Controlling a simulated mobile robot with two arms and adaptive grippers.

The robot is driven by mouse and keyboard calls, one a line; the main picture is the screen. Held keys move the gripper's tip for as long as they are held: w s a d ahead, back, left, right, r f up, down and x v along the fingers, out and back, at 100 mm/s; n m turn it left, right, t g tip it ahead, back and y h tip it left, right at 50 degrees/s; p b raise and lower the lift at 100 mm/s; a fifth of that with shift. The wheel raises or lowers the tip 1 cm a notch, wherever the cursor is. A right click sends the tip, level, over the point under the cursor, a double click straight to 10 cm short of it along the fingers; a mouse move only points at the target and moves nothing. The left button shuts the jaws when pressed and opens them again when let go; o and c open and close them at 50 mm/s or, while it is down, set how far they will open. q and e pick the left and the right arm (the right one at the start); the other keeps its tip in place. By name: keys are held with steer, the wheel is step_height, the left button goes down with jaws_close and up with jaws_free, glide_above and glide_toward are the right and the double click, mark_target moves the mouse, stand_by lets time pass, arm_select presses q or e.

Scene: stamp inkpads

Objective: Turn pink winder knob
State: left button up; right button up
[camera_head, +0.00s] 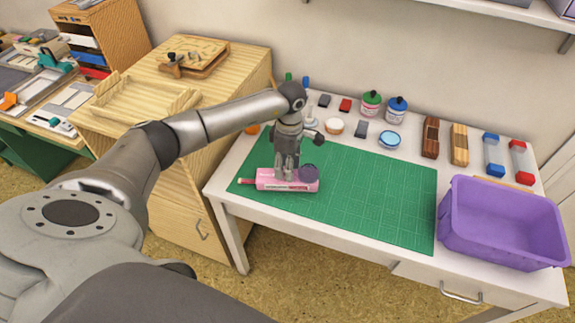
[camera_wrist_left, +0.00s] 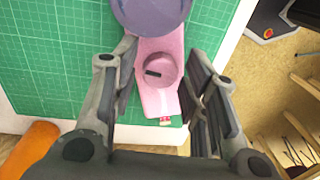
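A pink device (camera_head: 272,180) lies on the green cutting mat (camera_head: 375,205) near its left end. It has a dark purple round part (camera_head: 309,173) at its right end, also seen at the top of the left wrist view (camera_wrist_left: 152,12). The round pink winder knob (camera_wrist_left: 161,70), with a dark slot mark, stands on the pink body (camera_wrist_left: 160,103). My left gripper (camera_head: 287,174) points down over the device. In the left wrist view its open fingers (camera_wrist_left: 160,88) are on either side of the knob, with gaps. In the head view the gripper hides the knob.
A purple bin (camera_head: 500,250) stands at the table's right. Jars (camera_head: 396,108), a blue-lidded tin (camera_head: 389,140) and several blocks (camera_head: 431,137) line the back. An orange object (camera_wrist_left: 30,148) lies near the mat. The middle of the mat is clear.

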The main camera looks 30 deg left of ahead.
arm_select(q)
steer(key=c, duration=0.7)
steer(key=shift+n, duration=0.3)
steer(key=n+b, duration=0.1)
steer(key=n, duration=0.1)
steer(key=shift+a+n, duration=0.1)
steer(key=shift+n, duration=0.2)
steer(key=shift+n+h, duration=0.3)
steer(key=shift+n, duration=1.9)
steer(key=o, duration=1)
steer(key=shift+o, duration=0.2)
